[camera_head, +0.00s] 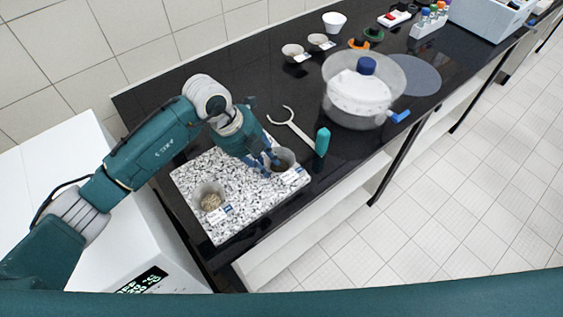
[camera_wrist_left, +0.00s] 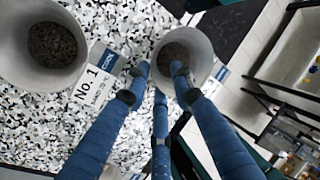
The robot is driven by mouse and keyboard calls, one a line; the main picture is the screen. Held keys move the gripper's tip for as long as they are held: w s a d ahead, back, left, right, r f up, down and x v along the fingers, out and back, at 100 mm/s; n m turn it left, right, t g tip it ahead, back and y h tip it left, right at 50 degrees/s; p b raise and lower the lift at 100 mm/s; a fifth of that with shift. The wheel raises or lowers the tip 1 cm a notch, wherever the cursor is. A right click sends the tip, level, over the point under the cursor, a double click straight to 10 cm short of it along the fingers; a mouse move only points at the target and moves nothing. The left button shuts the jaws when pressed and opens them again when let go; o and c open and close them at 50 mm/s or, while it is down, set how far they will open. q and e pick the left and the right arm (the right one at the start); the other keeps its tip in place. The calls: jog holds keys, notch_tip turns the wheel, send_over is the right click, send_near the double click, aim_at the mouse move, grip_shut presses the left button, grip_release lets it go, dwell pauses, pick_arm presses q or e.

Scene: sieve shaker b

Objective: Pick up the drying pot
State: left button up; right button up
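Two pale pots stand on a speckled stone slab (camera_head: 238,212) at the table's left end. The near-left pot (camera_head: 206,188) holds grainy beige matter. The other pot (camera_head: 289,155) is at my left gripper (camera_head: 271,167), which reaches down to its rim. In the left wrist view this pot (camera_wrist_left: 203,62) has dark grains, with one blue fingertip over its mouth and another outside its left wall. I cannot tell whether the fingers press on the wall. The other pot (camera_wrist_left: 98,50) is at upper left. I cannot tell which is the drying pot. My right gripper is out of view.
A small card labelled No. 1 (camera_wrist_left: 100,80) lies between the pots. A pale forked tool (camera_head: 290,122) and a teal upright object (camera_head: 322,141) are close to the slab. A large clear bowl (camera_head: 340,110) stands farther right. Small bowls (camera_head: 292,51) are at the back.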

pick_arm(q)
grip_shut()
jog(key=shift+r, duration=0.1)
